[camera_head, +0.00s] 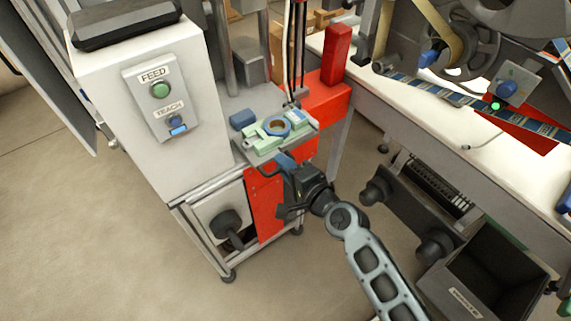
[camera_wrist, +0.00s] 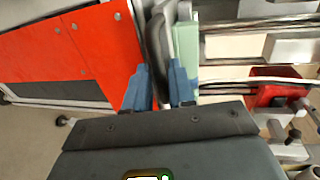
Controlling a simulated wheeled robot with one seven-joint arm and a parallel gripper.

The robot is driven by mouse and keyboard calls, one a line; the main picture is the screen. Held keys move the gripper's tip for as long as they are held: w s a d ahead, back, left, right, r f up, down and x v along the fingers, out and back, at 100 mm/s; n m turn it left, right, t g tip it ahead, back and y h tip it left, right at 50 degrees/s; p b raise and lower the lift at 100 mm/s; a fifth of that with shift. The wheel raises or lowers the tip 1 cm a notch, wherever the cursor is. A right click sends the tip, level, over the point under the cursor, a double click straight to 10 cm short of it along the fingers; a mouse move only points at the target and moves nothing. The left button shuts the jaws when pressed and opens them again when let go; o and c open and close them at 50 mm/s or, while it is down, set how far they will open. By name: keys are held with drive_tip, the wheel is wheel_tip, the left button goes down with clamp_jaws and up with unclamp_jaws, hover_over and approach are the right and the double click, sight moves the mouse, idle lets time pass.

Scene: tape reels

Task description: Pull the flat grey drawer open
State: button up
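The flat grey drawer (camera_head: 247,152) is a thin tray on the bench. A green fixture (camera_head: 265,145) with a blue ring sits on it. Its dark handle bar (camera_head: 267,173) sticks out at the front, and it also shows in the wrist view (camera_wrist: 157,40), running between the fingers. My gripper (camera_head: 285,161) is at this handle, just in front of the drawer. The fingers' contact with the bar is partly hidden.
A red panel (camera_head: 265,205) lies below the drawer. A white box (camera_head: 135,125) with FEED and TEACH buttons stands left. A red block (camera_head: 325,100) is behind right. A white table (camera_head: 420,110) with reels and a dark bin (camera_head: 490,285) are right. Floor is clear at lower left.

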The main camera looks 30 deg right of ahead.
drive_tip(key=shift+o, duration=0.5)
drive_tip(key=shift+s+r, duration=0.1)
drive_tip(key=b+v, duration=0.1)
drive_tip(key=v, duration=0.6)
drive_tip(key=shift+s, duration=0.3)
drive_tip(key=s+a+n+g+h, duration=0.15)
drive_tip(key=s+n, duration=0.25)
drive_tip(key=s, duration=0.6)
drive_tip(key=s+a+r+n, duration=0.1)
drive_tip(key=s+r+n, duration=0.5)
drive_tip(key=s, duration=0.3)
drive_tip(key=s+r+n, duration=0.7)
drive_tip(key=s, duration=0.3)
drive_tip(key=shift+a+r+n+t+y, duration=0.25)
drive_tip(key=shift+a+n+t+y, duration=0.1)
drive_tip(key=shift+a+y, duration=0.1)
